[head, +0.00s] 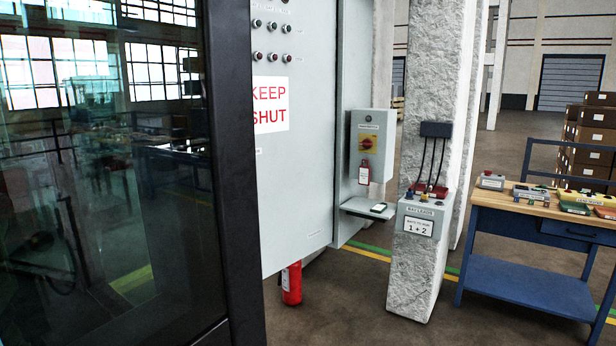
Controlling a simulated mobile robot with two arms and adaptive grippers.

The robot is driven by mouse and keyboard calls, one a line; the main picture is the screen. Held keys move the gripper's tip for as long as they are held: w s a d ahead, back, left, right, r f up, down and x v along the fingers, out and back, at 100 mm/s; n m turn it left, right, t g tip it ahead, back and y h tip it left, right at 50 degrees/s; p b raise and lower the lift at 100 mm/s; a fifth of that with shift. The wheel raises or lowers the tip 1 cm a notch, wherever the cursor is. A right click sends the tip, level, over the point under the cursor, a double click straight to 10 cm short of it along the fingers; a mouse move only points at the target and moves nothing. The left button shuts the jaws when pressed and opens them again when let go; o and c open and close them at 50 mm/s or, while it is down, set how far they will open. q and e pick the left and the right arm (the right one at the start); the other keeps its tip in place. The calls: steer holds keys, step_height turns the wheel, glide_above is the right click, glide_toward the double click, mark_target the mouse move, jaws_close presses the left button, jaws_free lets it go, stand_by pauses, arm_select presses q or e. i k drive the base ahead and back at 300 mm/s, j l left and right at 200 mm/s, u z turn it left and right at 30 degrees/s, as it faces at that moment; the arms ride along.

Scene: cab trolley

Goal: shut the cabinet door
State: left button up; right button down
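The grey cabinet door (305,170) stands left of centre in the head view, with a white sign in red letters reading KEEP SHUT (270,104) and two rows of round buttons and lamps (271,40) above it. Its left part is hidden behind a dark-framed glass panel. A grey upright (352,60) stands along its right edge. I cannot tell from this view whether the door is ajar. Neither of my grippers is in view.
The dark glass panel (110,190) fills the left foreground. A red extinguisher (291,284) stands below the door. A switch box (369,145) and small shelf (367,208) are beside it. A concrete pillar (430,80) and blue workbench (530,285) stand right. Floor (345,305) between is clear.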

mark_target(294, 99)
steer(key=i+l+u, duration=0.5)
steer(key=l, duration=0.4)
steer(key=i, duration=0.1)
